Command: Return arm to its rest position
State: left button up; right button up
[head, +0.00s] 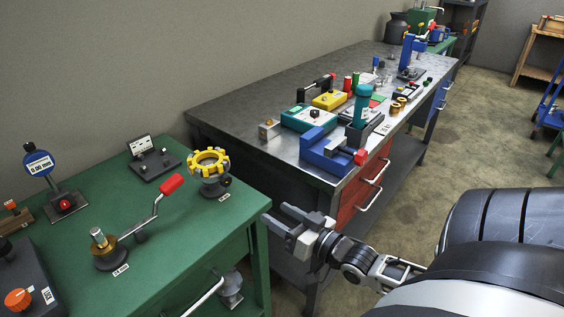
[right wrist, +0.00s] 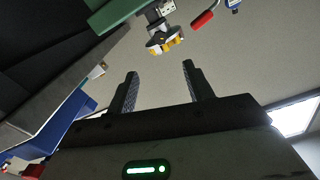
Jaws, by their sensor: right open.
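My right gripper (head: 296,222) is open and empty in the head view. It hangs in the air in front of the gap between the green bench and the grey metal bench. Its two fingers point left. In the right wrist view, my right gripper (right wrist: 160,82) shows both fingers spread with nothing between them. My right arm (head: 390,270) comes in from the lower right. My left gripper is not in view.
The green bench (head: 205,235) holds a yellow ring fixture (head: 208,160), a red-handled lever (head: 165,190) and a dial gauge (head: 39,162). The metal bench (head: 250,95) holds a blue vise (head: 325,150) and several small devices.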

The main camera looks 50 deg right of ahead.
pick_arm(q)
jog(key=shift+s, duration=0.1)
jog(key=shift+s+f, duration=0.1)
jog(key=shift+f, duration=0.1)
pick_arm(e)
jog(key=s+a+f+n+g, duration=0.1)
jog(key=s+a+f+g, duration=0.1)
jog(key=a, duration=0.5)
jog(key=s+a+f+n+g+y, duration=0.1)
jog(key=s+a+f+n+g, duration=0.1)
jog(key=a, duration=0.5)
jog(key=s+a+f+n+g, duration=0.1)
jog(key=s+a+f+g, duration=0.2)
jog(key=s+a+f, duration=0.2)
notch_tip(320, 180, down, 3)
jog(key=shift+a+r+n+g, duration=0.15)
jog(key=shift+a+n+g, duration=0.25)
jog(key=shift+a, duration=0.6)
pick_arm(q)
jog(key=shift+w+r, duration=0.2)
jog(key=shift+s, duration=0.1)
